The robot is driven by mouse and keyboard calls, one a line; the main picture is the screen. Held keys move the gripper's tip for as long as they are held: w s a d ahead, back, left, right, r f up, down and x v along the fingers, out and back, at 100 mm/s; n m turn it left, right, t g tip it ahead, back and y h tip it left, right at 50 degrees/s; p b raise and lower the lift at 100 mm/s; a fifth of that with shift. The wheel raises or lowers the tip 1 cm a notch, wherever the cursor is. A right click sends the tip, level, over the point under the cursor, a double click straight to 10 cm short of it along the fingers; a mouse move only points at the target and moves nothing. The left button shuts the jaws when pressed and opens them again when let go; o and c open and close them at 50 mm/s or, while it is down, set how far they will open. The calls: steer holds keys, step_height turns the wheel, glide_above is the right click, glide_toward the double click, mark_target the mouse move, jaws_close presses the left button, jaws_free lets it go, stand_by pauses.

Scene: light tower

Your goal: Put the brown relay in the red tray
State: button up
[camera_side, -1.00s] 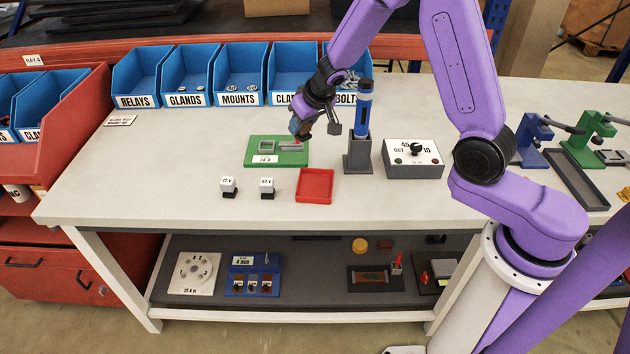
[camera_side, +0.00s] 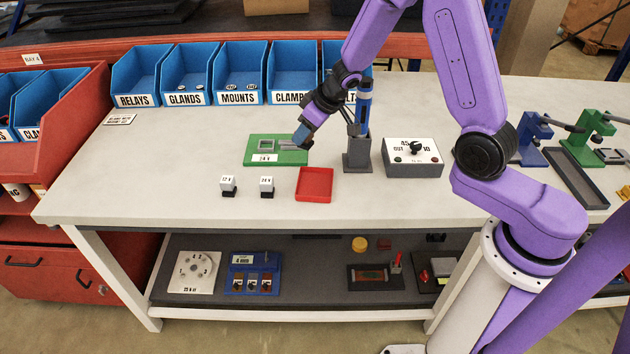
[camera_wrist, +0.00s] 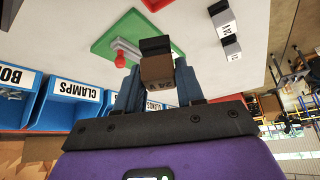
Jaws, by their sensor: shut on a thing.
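The brown relay (camera_wrist: 157,69), with a black end, is between the blue fingers of my gripper (camera_side: 301,137) in the wrist view. My gripper is shut on it. In the side view the fingers hide most of the relay. They are at the right end of the green board (camera_side: 262,158); I cannot tell whether the relay touches the board. The red tray (camera_side: 314,185) lies on the bench in front of the board and looks empty. Its edge shows at the top of the wrist view (camera_wrist: 156,4).
Two white relays (camera_side: 228,185) (camera_side: 267,186) stand left of the tray. A grey stand (camera_side: 357,155) with a blue tool (camera_side: 365,100) is close right of my gripper. A grey switch box (camera_side: 413,158) is further right. Blue bins (camera_side: 238,75) line the back.

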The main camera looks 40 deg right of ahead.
steer(key=s+a+f+n+g+y, duration=0.1)
steer(key=s+a+n+y, duration=0.1)
steer(key=s+n, duration=0.25)
steer(key=n, duration=0.1)
glide_toward(304, 186)
steer(key=shift+g, duration=0.3)
steer(key=shift+x, duration=2.15)
steer(key=shift+w+f, duration=0.1)
steer(key=shift+w, duration=0.1)
steer(key=o, duration=1)
